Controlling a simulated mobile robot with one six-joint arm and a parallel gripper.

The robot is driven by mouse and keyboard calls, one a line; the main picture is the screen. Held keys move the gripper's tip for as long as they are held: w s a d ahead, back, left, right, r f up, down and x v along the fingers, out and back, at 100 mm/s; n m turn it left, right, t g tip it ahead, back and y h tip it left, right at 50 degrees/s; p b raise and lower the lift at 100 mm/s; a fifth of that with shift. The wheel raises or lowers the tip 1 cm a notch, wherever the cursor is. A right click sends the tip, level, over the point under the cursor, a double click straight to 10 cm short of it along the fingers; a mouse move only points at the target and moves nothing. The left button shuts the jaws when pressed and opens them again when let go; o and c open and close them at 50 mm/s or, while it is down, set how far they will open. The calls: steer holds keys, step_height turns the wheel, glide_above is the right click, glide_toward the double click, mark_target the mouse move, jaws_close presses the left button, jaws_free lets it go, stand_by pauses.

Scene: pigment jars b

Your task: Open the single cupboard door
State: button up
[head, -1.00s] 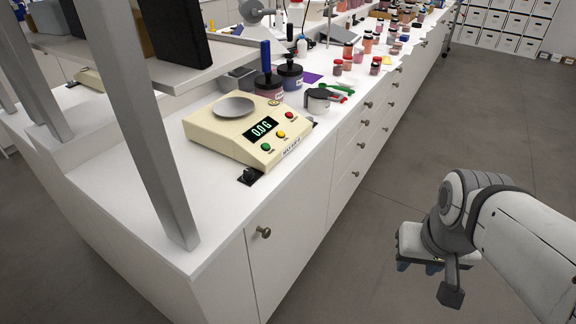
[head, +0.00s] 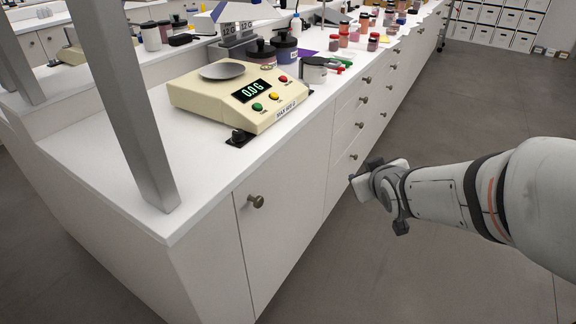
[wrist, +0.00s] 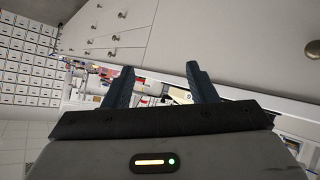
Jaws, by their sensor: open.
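The cupboard door (head: 285,235) is a plain white panel at the near end of the counter front. It is flush with the counter, so it is shut. Its round knob (head: 256,201) is near its upper left corner. In the wrist view the knob (wrist: 312,49) shows at the right edge, on the sideways-tilted white door. My gripper (wrist: 161,80) is open and empty, its two dark fingers apart and clear of the knob. In the head view my gripper (head: 366,186) is right of the door, out over the aisle; its fingers are hard to see there.
Drawers with small knobs (head: 360,125) run along the counter front beyond the door. The grey floor (head: 470,110) on the right is clear.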

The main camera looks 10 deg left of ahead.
steer(key=w+a+f+n+y+b, duration=0.1)
steer(key=a+f+n+y+b, duration=0.55)
steer(key=a+f+y, duration=0.35)
steer(key=n+g+y+b, duration=0.3)
steer(key=g+y+b, duration=0.1)
steer(key=b, duration=0.1)
glide_toward(261, 205)
steer(key=x, duration=0.3)
steer(key=shift+n+g, duration=0.25)
steer(key=shift+g, duration=0.05)
steer(key=x, duration=0.2)
steer(key=b+x, duration=0.1)
steer(key=x, duration=0.2)
steer(key=b+x, duration=0.1)
steer(key=x, duration=0.1)
steer(key=shift+w+a+r, duration=0.2)
steer(key=shift+a+r, duration=0.05)
steer(key=shift+a, duration=0.1)
steer(key=shift+c, duration=0.2)
steer(key=shift+f, duration=0.1)
jaws_close()
